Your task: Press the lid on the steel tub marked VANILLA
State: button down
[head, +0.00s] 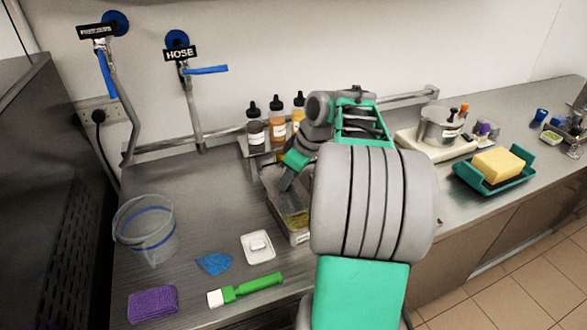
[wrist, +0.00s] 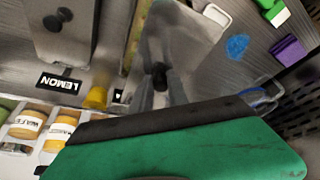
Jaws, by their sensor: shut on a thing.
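A steel lid (wrist: 178,45) with a black knob (wrist: 160,76) shows below my gripper in the wrist view. My gripper (head: 289,182) is shut on the lid, at its knob; the fingertips are blurred in the wrist view. An open steel tub (head: 299,238) with yellowish contents stands under and in front of my gripper in the head view. A strip of its contents (wrist: 134,38) shows beside the lid in the wrist view. No VANILLA label is readable. I cannot tell whether the lid touches the tub rim. My arm hides the tub's right side.
A lidded steel tub (wrist: 82,38) marked LEMON stands beside it. Sauce bottles (head: 277,122) stand behind. A white dish (head: 257,247), blue cloth (head: 214,263), green brush (head: 252,288), purple sponge (head: 153,303) and clear bucket (head: 146,232) lie left and front. Several items stand right.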

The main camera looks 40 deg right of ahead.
aim_at(298, 189)
jog(key=shift+s+d+r, duration=0.2)
jog(key=shift+d, duration=0.45)
jog(key=shift+f, duration=0.1)
notch_tip(298, 189, down, 6)
jog(key=b, duration=0.5)
jog(key=shift+f, duration=0.2)
jog(key=shift+s+r, duration=0.1)
jog(key=shift+s, duration=0.1)
jog(key=shift+f+b, duration=0.2)
jog(key=shift+b, duration=0.2)
dwell(0.7)
jog(key=c, duration=0.7)
grip_release()
